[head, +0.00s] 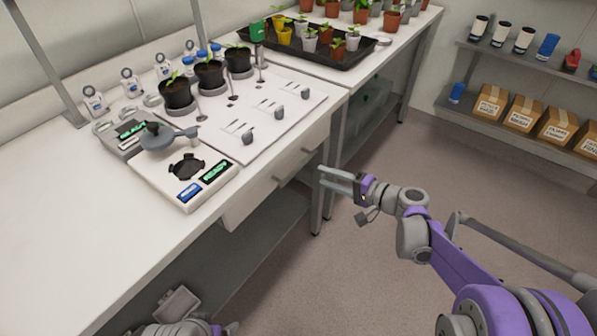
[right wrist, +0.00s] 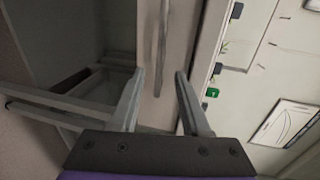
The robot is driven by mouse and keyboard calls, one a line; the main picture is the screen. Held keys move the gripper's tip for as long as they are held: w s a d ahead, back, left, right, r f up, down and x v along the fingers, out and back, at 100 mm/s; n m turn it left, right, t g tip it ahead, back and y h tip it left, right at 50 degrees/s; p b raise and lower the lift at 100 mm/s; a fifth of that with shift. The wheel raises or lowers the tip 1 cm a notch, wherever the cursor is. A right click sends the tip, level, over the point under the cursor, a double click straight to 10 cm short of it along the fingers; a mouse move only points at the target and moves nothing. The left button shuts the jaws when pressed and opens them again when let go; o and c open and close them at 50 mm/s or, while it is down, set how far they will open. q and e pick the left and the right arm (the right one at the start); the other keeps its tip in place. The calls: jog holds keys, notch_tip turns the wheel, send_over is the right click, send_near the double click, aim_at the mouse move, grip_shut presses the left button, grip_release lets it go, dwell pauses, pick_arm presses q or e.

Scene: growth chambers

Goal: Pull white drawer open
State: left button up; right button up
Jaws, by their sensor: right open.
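The white drawer (head: 250,200) sits under the front edge of the white bench. Its front looks flush with the bench, and a slim grey bar handle (head: 297,166) is on it. In the right wrist view the handle (right wrist: 162,45) runs upright in the picture on the pale drawer front (right wrist: 186,30). My right gripper (head: 320,175) is open and empty, just right of the handle and apart from it. In the wrist view its two fingers (right wrist: 160,73) point toward the handle, which lies between their lines. Part of my left arm shows at the bottom edge; its jaws are unclear.
The bench top (head: 60,185) carries a scale (head: 185,170), a white board (head: 270,115) and potted seedlings (head: 209,74). A bench leg (head: 317,200) stands close to my right gripper. Boxes (head: 525,113) sit on wall shelves at right. The floor (head: 400,160) beside the bench is clear.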

aim_at(299, 166)
jog(key=b+x, duration=0.1)
jog(key=x, duration=0.9)
jog(key=shift+b, duration=0.3)
grip_shut()
dwell(0.9)
